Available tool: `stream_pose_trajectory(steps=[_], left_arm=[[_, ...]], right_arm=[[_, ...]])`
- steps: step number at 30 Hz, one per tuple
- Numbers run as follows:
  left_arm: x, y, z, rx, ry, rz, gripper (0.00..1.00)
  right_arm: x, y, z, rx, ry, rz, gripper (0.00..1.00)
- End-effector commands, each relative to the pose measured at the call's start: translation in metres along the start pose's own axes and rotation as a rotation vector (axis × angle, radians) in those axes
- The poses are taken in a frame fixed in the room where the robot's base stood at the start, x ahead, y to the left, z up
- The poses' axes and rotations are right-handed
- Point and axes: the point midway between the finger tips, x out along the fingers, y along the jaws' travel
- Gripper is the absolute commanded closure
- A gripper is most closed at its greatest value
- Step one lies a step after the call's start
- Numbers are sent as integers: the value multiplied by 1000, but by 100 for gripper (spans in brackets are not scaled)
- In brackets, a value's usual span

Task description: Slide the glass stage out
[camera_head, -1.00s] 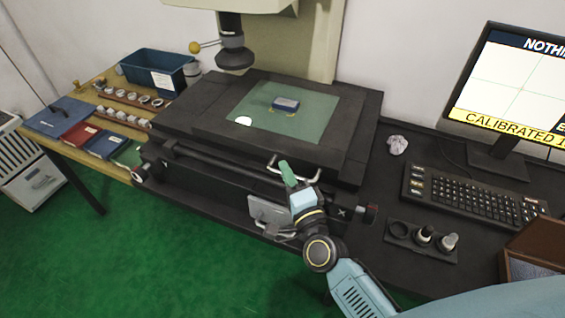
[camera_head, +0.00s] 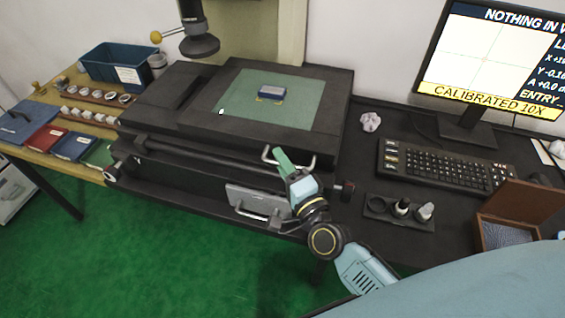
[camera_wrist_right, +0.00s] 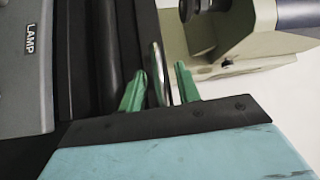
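The glass stage (camera_head: 300,112) is a greenish plate in a black frame (camera_head: 215,117) on the measuring machine. A metal bar handle (camera_head: 309,164) stands out at the stage's front. My right gripper (camera_head: 281,152) is at this handle with its green fingers. In the right wrist view, the fingers (camera_wrist_right: 158,88) stand either side of the upright metal bar (camera_wrist_right: 156,70), with gaps showing, so the gripper is open around it. My left gripper is not in view.
A lower drawer front with its own handle (camera_head: 250,212) is below. A keyboard (camera_head: 445,168), monitor (camera_head: 490,62), lens holder (camera_head: 400,210) and open brown box (camera_head: 508,222) are at right. A blue bin (camera_head: 115,68) and small rings are on the left bench. The optics head (camera_head: 198,38) hangs above.

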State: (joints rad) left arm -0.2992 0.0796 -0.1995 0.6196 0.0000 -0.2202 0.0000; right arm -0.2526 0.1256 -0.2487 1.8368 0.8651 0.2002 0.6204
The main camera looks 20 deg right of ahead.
Motion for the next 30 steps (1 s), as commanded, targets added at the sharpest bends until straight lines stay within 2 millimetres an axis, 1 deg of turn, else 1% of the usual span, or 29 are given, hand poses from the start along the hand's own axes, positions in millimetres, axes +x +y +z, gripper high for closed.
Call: stream_pose_trajectory(steps=[8,11,14,24,27,30], left_arm=[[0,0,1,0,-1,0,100],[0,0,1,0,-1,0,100],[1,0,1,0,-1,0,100],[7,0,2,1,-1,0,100],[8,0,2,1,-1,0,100],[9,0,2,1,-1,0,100]], right_arm=[[-1,0,0,0,1,0,67],[-7,1,0,0,0,2,67],[-21,2,0,0,-1,3,67],[-97,2,0,-1,-2,4,67],[-114,1,1,-1,-2,3,67],[-125,1,0,0,-1,1,67]])
